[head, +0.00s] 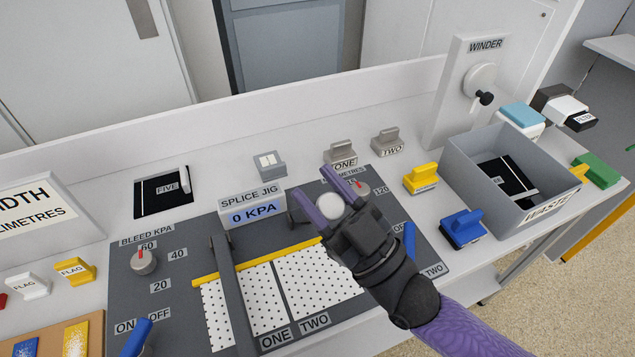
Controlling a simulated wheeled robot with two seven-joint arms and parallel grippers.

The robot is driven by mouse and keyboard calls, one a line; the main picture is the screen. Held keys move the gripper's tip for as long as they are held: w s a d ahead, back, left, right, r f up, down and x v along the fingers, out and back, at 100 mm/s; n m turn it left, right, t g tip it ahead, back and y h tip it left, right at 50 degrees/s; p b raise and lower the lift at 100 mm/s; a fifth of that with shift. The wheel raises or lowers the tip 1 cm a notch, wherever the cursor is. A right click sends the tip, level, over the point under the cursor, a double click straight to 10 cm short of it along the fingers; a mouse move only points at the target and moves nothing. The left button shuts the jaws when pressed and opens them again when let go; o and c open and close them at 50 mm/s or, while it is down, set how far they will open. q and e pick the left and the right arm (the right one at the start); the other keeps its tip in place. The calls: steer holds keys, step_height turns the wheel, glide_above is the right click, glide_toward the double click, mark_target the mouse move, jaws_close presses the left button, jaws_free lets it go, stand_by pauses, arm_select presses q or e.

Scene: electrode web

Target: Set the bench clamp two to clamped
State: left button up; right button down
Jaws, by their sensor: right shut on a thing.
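My right gripper (321,190) reaches in from the lower right over the splice jig (262,238). Its purple fingers are shut on a white ball knob (329,206). The knob appears to belong to bench clamp two, but the gripper and arm hide most of that clamp. A dark grey clamp part (298,215) shows just left of the fingers. Another dark grey clamp bar (232,297) lies across the jig's left part. I cannot tell clamp two's setting. My left gripper is not in view.
Grey blocks marked ONE (341,155) and TWO (388,143) stand behind the jig. A blue lever (409,241) is close right of my gripper. Yellow (421,178) and blue (463,228) handled blocks and the grey waste bin (470,180) are further right.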

steer(key=shift+c, duration=1.2)
jaws_free()
